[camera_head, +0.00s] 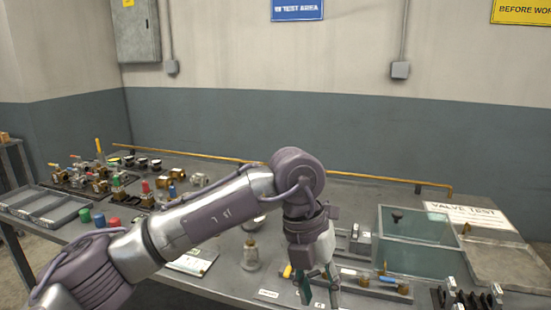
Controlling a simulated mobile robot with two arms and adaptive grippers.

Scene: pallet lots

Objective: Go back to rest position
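My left arm (205,215) comes in from the lower left and reaches across the workbench. My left gripper (319,292) hangs down over the front of the bench, with its dark green fingers spread apart and nothing visible between them. It is just left of a row of small brass fittings with a yellow handle (383,280). The lowest ends of the fingers are near the bottom of the picture, so their contact with the bench cannot be told. My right gripper is not in view.
The bench (225,272) holds several valves (98,182) at the left, grey trays (45,207), a small metal valve (250,256), a glass-green tank (415,226) and an empty metal tray (505,264). A brass pipe (225,157) runs along the back.

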